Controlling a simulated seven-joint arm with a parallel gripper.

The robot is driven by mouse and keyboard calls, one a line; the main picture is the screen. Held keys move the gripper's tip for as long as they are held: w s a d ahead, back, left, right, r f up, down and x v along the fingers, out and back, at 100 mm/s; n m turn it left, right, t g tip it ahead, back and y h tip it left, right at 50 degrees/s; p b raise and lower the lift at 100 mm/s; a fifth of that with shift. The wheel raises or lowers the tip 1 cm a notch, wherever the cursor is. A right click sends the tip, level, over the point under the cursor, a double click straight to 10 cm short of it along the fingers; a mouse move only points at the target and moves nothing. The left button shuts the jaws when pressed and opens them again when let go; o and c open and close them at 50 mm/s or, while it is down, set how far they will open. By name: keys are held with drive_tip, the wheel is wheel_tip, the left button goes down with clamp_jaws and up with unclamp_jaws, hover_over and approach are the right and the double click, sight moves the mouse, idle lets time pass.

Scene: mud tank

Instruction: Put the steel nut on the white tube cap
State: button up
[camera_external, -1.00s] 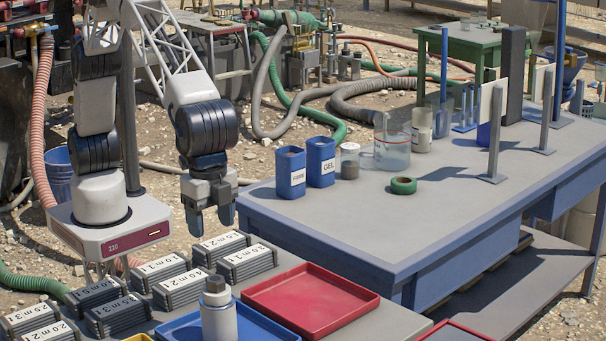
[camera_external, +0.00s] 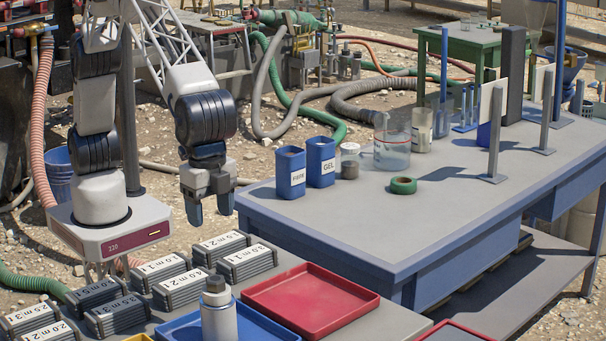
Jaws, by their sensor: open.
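My gripper (camera_external: 209,206) hangs with its fingers pointing down, open and empty. It is above the labelled grey blocks and left of the blue-edged bench. I cannot make out a white tube cap either; both may be hidden or too small to tell.
The bench (camera_external: 350,227) holds two blue bins, a jar (camera_external: 349,160), a glass beaker (camera_external: 392,150) and green tape (camera_external: 403,185). Nearer stand labelled blocks (camera_external: 248,262), a grey bottle (camera_external: 218,312), a blue tray (camera_external: 262,328) and an empty red tray (camera_external: 310,302). The bench's front is clear.

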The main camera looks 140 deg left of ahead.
drive_tip(key=s+a+r, duration=0.4)
drive_tip(key=s+a, duration=0.1)
drive_tip(key=s, duration=0.5)
drive_tip(key=s+a+r+t, duration=0.1)
drive_tip(key=s+a+r, duration=0.3)
drive_tip(key=s, duration=0.6)
drive_tip(key=s+a+r, duration=0.4)
drive_tip(key=s+a, duration=0.1)
drive_tip(key=s, duration=0.5)
drive_tip(key=s+a+f, duration=0.2)
drive_tip(key=s, duration=0.8)
drive_tip(key=s+a+f+t, duration=0.1)
drive_tip(key=s+a+f, duration=0.1)
drive_tip(key=s, duration=0.8)
drive_tip(key=s+a+f, duration=0.3)
drive_tip(key=s, duration=0.8)
drive_tip(key=shift+f+t, duration=0.15)
drive_tip(key=shift+t, duration=0.15)
